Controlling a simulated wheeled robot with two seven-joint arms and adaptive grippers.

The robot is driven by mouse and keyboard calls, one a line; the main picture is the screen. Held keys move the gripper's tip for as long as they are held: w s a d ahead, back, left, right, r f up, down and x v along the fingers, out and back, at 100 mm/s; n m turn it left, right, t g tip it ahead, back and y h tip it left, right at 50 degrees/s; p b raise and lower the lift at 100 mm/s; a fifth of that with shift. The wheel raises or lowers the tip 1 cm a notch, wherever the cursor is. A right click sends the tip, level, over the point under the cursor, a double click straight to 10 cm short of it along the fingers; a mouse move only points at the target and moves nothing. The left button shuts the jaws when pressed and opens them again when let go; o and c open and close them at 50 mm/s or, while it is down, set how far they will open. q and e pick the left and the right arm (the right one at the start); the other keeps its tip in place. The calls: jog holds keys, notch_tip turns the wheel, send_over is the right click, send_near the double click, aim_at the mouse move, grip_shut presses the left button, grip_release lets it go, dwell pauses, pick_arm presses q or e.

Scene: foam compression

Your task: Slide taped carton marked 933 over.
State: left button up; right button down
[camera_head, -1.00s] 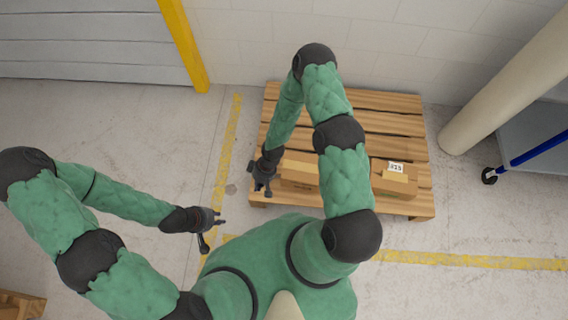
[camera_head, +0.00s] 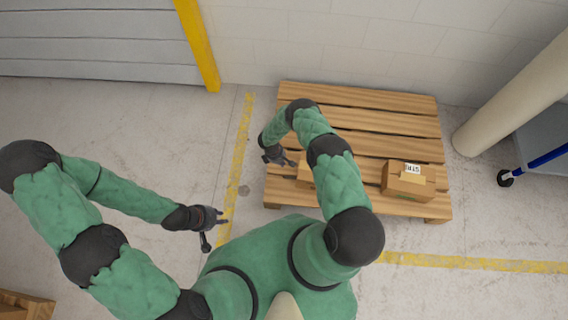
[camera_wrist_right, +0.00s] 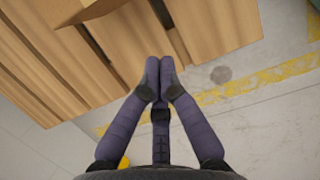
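Two brown cartons stand on a wooden pallet (camera_head: 370,121). The right carton (camera_head: 397,183) carries a white label and pale tape; I cannot read the label surely. The left carton (camera_head: 305,171) is mostly hidden behind my right arm, so its markings do not show. My right gripper (camera_head: 287,161) is just left of the left carton, above the pallet's left part. In the right wrist view its fingertips (camera_wrist_right: 159,68) are together with nothing between them. A carton edge (camera_wrist_right: 45,12) shows at upper left there. My left gripper (camera_head: 216,228) is open and empty over the floor.
A beige column (camera_head: 510,90) and a blue-handled cart (camera_head: 540,140) stand right of the pallet. A block wall (camera_head: 340,50) is behind it. Yellow lines (camera_head: 237,165) mark the floor. Another wooden piece (camera_head: 25,306) lies at lower left.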

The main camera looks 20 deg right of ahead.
jog(key=b+x, duration=0.3)
jog(key=x, duration=0.5)
jog(key=shift+f+b, duration=0.25)
jog(key=shift+b, duration=0.05)
jog(key=shift+s+d+r, duration=0.15)
jog(key=shift+s+d, duration=0.15)
jog(key=shift+d, duration=0.25)
jog(key=shift+s+d+r, duration=0.2)
jog(key=shift+s+d, duration=0.1)
jog(key=shift+d, duration=0.2)
jog(key=shift+s+d, duration=0.4)
jog(key=shift+d, duration=0.2)
